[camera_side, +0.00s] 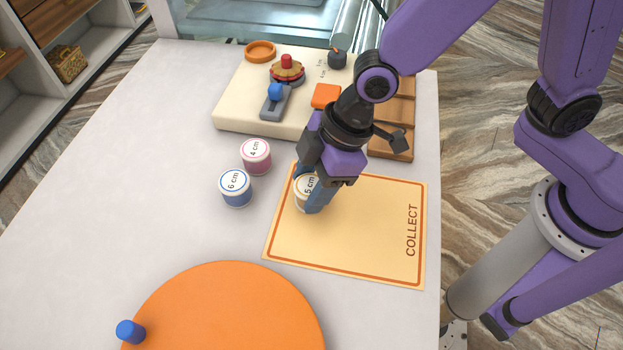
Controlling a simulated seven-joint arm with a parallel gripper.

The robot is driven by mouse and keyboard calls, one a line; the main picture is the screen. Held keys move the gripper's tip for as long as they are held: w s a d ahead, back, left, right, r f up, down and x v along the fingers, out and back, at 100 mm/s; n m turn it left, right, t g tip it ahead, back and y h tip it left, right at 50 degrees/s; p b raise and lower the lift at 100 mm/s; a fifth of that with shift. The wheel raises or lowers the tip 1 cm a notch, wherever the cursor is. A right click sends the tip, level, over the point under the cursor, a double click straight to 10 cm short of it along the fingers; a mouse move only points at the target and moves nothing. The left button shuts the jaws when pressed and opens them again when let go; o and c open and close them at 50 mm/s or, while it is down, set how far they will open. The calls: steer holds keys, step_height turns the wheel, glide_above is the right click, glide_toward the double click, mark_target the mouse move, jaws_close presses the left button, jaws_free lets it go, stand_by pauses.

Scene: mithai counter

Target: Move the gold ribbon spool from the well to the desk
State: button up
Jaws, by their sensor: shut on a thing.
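My gripper (313,198) points down at the upper left corner of the tan COLLECT mat (345,245). Its blue fingers are shut on the gold ribbon spool (300,200), a small white-topped cylinder labelled "5 cm". The fingers hide part of the spool. I cannot tell whether it rests on the mat or hangs just above it. The white counter (130,190) lies around the mat. No thing in view is clearly marked as the well or the desk.
A pink "4 cm" spool (256,157) and a blue "6 cm" spool (236,188) stand left of my gripper. A cream board (240,110) with several fixtures lies behind. An orange disc (225,315) with a blue knob (130,332) is in front. The counter's left side is clear.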

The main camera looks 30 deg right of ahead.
steer(key=shift+f, duration=0.15)
steer(key=o, duration=1.1)
steer(key=shift+d+r, duration=0.15)
steer(key=shift+r, duration=0.5)
steer(key=v, duration=1.1)
steer(key=s+d+f+h, duration=0.1)
steer(key=s+d, duration=0.2)
steer(key=d, duration=0.5)
steer(key=s+d+f+m+h, duration=0.1)
steer(key=s+d, duration=0.3)
steer(key=d, duration=0.4)
steer(key=s+d+f+m+g+h, duration=0.1)
steer(key=s+d+f+h, duration=0.1)
steer(key=d, duration=0.7)
steer(key=shift+s, duration=0.75)
